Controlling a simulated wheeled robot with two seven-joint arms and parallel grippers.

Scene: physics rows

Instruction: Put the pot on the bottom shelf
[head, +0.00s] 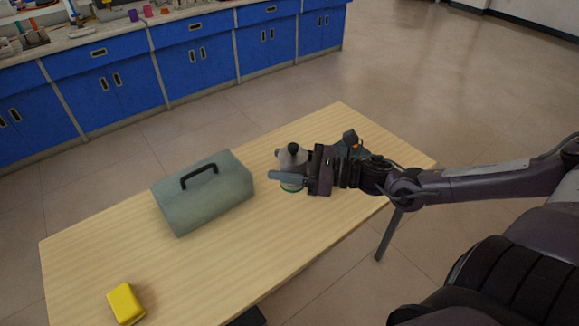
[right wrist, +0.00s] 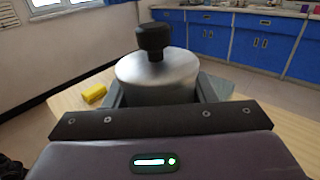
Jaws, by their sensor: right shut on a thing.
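The pot (head: 284,158) is a silvery metal vessel with a black knob on top. It is upright over the far part of the wooden table; my gripper partly hides it in the head view. My right gripper (head: 290,174) is shut on the pot, with a finger on each side of its body. The pot also fills the middle of the right wrist view (right wrist: 157,75). I cannot tell whether its base touches the table. My left gripper is not in view. No shelf can be made out.
A grey-green toolbox (head: 205,197) with a black handle stands on the table (head: 255,250) left of the pot. A yellow block (head: 126,303) lies at the near left. Blue cabinets (head: 200,60) line the back. The tabletop between toolbox and near edge is clear.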

